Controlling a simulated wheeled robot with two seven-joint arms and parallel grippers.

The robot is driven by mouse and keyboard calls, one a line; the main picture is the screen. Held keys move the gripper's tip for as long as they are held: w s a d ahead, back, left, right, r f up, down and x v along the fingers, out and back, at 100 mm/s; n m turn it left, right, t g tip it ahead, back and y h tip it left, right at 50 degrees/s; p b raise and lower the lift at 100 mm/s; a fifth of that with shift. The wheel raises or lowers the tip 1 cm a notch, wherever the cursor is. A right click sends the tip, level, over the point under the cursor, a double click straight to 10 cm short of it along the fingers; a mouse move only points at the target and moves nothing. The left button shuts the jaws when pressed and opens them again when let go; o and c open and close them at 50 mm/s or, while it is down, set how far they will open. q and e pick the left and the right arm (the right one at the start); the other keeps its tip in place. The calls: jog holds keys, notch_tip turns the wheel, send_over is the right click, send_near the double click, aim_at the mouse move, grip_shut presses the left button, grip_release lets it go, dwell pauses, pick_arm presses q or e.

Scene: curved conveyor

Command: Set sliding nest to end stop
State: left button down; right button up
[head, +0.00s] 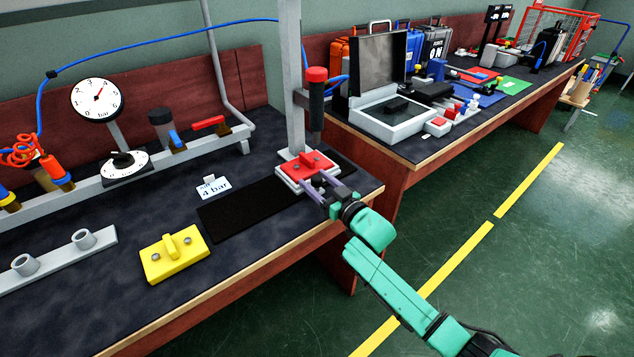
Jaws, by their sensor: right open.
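The sliding nest, a red block with a raised grip on a pale plate (286,177), sits toward the right end of a flat black track (236,216) on the near bench. It stands below a black cylinder with a red cap (316,95) on a grey upright post. My right gripper (315,182) is open, with its two pale fingers at the nest's front edge. I cannot tell whether they touch it. The end stop cannot be made out clearly; the post and gripper cover part of that area. My left gripper is not in view.
A yellow block with a raised grip (160,264) lies on the bench left of the track. A "4 bar" card (214,187) stands behind the track. A pressure gauge (97,100) and valves stand at the back. The track's left part is clear.

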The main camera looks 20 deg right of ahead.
grip_shut()
dwell(1.3)
